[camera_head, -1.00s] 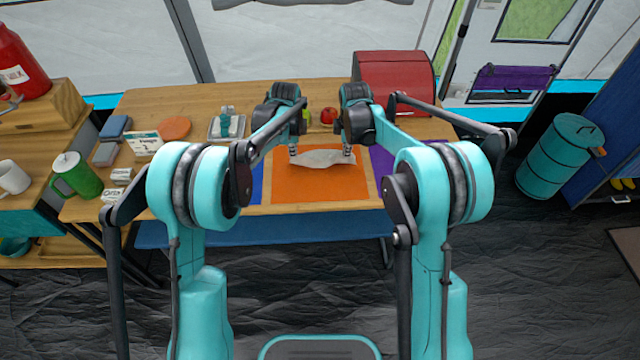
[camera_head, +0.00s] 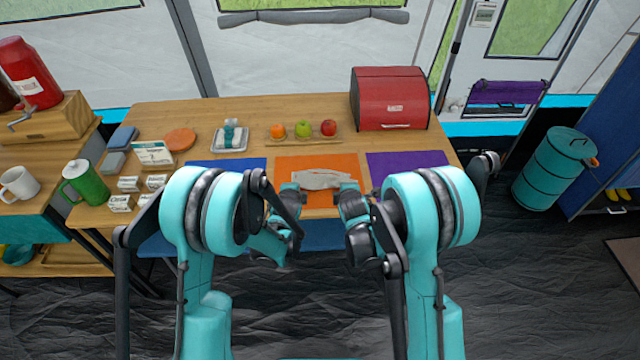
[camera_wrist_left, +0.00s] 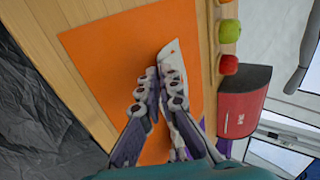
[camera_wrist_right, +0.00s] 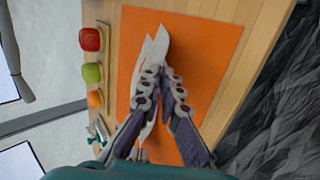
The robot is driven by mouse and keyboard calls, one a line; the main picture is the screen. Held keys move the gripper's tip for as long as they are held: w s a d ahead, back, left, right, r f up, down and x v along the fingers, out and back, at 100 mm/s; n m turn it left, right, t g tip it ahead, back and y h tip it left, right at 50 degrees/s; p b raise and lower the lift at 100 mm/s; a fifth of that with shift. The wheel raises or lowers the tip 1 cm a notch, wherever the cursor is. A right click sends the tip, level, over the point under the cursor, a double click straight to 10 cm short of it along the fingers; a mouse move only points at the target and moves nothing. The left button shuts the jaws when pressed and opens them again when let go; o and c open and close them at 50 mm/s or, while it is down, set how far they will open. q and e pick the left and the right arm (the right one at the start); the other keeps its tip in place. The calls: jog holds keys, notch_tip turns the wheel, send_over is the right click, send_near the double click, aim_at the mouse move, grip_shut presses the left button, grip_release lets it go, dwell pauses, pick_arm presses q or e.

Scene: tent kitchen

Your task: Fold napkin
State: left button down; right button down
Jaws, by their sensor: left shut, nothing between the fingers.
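The napkin (camera_head: 322,181) is a pale, narrow strip lying on the orange mat (camera_head: 345,164). It also shows in the left wrist view (camera_wrist_left: 172,61) and the right wrist view (camera_wrist_right: 150,58). My left gripper (camera_head: 290,188) is at the near left of the napkin; in its wrist view (camera_wrist_left: 158,74) it is shut and empty, its tips overlapping the strip in the picture. My right gripper (camera_head: 348,188) is at the near right. Its fingers (camera_wrist_right: 162,72) look close together over the strip's picture; I cannot tell if they are fully shut. Whether either touches the cloth is unclear.
Blue (camera_head: 228,167) and purple (camera_head: 405,161) mats flank the orange one. Behind are an orange fruit (camera_head: 277,130), a green apple (camera_head: 303,129), a red apple (camera_head: 328,127) and a red bread box (camera_head: 391,98).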

pick_arm(q)
jog(key=shift+s+f+t, duration=0.2)
jog(key=shift+t, duration=0.1)
pick_arm(e)
jog(key=shift+s+f+t, duration=0.2)
jog(key=shift+s+t, duration=0.05)
jog(key=shift+t, duration=0.05)
pick_arm(q)
jog(key=c, duration=1.4)
grip_release()
jog(key=shift+c, duration=0.2)
pick_arm(e)
jog(key=c, duration=1.4)
grip_release()
jog(key=shift+c, duration=0.2)
